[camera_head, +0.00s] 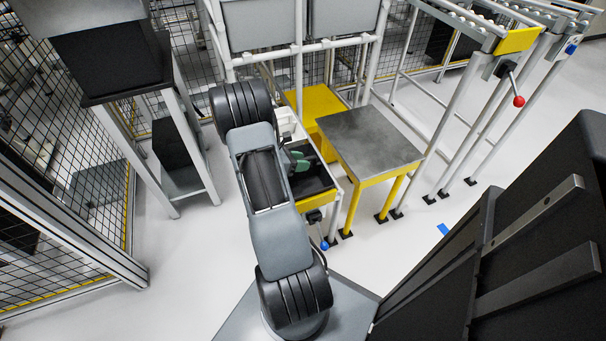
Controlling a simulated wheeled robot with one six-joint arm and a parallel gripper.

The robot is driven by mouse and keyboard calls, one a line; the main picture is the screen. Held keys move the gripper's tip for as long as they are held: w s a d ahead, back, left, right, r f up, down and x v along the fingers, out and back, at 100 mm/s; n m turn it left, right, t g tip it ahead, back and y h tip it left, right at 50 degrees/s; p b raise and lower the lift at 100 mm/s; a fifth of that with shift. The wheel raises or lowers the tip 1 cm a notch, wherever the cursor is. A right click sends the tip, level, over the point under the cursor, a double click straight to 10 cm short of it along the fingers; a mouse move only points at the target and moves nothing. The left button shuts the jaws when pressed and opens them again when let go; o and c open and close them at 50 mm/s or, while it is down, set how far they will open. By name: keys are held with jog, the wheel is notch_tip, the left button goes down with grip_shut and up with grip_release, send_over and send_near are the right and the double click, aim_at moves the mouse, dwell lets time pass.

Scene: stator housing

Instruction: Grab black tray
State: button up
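A black, tray-like surface (316,181) shows just right of my arm, low between the arm and the metal-topped table. My arm covers its left side, so its full outline is hidden. A small dark green piece (299,162) shows at its upper left; I cannot tell if it lies in the tray. My arm rises from the bottom centre and bends at the upper left of the tray. My gripper cannot be made out; the arm hides that area. I cannot tell whether anything is held.
A yellow table with a grey metal top (368,139) stands right of the tray. A roller rack with a red-knobbed lever (518,101) is at the upper right. A stand with a black box (115,62) is at the left. Open floor (185,270) lies at the lower left.

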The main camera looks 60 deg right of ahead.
grip_shut()
dwell(0.6)
